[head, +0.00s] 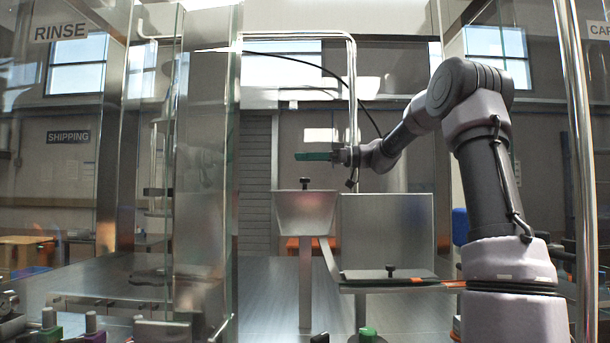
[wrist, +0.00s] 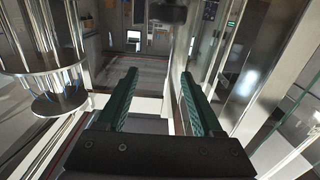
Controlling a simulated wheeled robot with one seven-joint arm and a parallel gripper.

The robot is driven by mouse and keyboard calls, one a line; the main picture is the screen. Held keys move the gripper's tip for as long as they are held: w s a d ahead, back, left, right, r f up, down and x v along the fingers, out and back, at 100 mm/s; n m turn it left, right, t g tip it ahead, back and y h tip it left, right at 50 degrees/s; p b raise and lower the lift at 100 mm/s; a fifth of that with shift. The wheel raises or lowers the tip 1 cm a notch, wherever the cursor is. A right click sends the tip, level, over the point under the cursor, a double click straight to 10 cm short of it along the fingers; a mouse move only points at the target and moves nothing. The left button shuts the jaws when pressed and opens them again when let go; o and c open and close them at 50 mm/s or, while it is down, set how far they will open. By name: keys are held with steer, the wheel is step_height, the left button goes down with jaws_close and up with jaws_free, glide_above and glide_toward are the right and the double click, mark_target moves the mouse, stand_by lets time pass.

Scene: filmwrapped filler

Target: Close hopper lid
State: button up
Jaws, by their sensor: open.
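A tapered metal hopper (head: 305,214) stands on a post in the middle of the head view, with a black knob (head: 305,182) at its top. I cannot tell from here whether its top is covered. To its right is an upright metal panel (head: 388,232), with a second black knob (head: 390,270) low in front of it. I cannot tell which part is the lid. My gripper (head: 305,156) is above the hopper, apart from it, with its green fingers pointing left. In the wrist view my gripper (wrist: 158,82) is open, with nothing between the fingers.
Glass panels with metal frames (head: 205,170) stand at the left, and a metal post (head: 577,150) at the right. A metal cylinder (wrist: 45,50) is at the left of the wrist view. Green and purple small parts (head: 92,325) sit at the lower left. The metal floor surface (head: 265,300) is largely clear.

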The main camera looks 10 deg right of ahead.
steer(key=shift+r, duration=1.35)
steer(key=s+a+f+m+h, duration=0.4)
steer(key=s+f+m+h, duration=0.45)
steer(key=s+f, duration=0.45)
steer(key=s+d+f+m+t+h, duration=0.2)
steer(key=s+d+f+m, duration=0.3)
steer(key=s, duration=0.5)
steer(key=s+d+f+m+t+h, duration=0.1)
steer(key=s+d+f+m+h, duration=0.4)
steer(key=s, duration=0.5)
steer(key=d+m, duration=0.1)
steer(key=d, duration=0.1)
steer(key=shift+d+f+m+t, duration=0.15)
steer(key=shift+d+m+t, duration=0.2)
steer(key=shift+t, duration=0.05)
